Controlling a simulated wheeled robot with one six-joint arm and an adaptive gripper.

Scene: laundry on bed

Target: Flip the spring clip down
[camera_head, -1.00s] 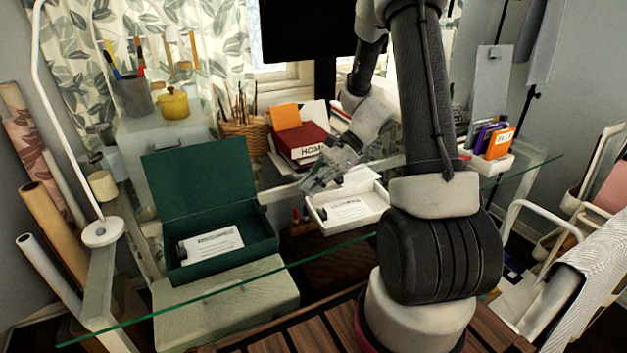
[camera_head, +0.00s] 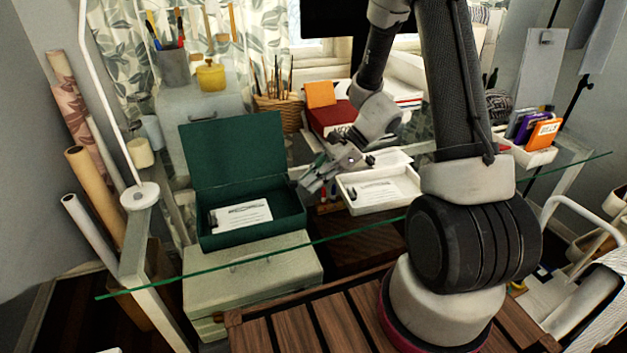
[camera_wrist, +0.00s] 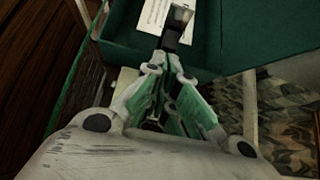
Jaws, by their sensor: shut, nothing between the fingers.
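A green open box (camera_head: 285,225) stands on the glass desk with its lid up. A white paper card (camera_head: 243,214) lies in it, with a small dark clip-like piece (camera_head: 213,217) at its left end. A similar card (camera_head: 380,192) lies in a white tray to the right, with a small dark piece at its left end. A silver clip (camera_head: 547,39) sits atop a grey board at the right. I cannot tell which clip is the spring clip. My gripper (camera_head: 306,181) is shut and empty beside the green box's right side. In the wrist view its tips (camera_wrist: 176,28) overlap the card (camera_wrist: 152,12).
The white tray (camera_head: 404,200) stands close to my gripper on the right. Red books (camera_head: 330,115) and a pencil basket (camera_head: 277,112) stand behind. A lamp (camera_head: 140,195) is at the left. The glass edge (camera_head: 250,257) runs along the front.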

